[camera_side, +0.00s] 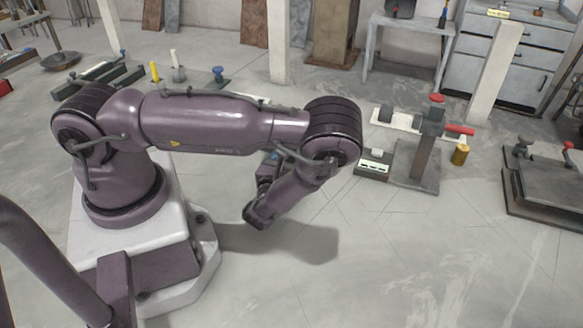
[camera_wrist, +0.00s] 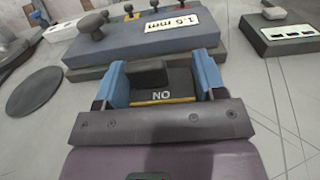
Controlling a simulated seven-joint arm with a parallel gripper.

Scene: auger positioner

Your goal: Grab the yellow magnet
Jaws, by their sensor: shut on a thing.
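In the wrist view, my gripper (camera_wrist: 161,66) has its two blue fingers on either side of a dark block (camera_wrist: 178,88), shut on it. The block bears the white letters "NO", a yellow stripe along its near edge and a raised dark grip. In the side view, a short yellow cylinder (camera_side: 460,154) stands on the floor right of a grey post stand, well away from my arm. A thin yellow upright piece (camera_side: 155,72) shows at the upper left. I cannot tell which yellow piece is the magnet. My fingertips are mostly hidden in the side view.
A dark disc (camera_wrist: 33,92) lies left. The side view shows a post stand with red handles (camera_side: 425,150) and a dark fixture (camera_side: 545,185). Floor in front is clear.

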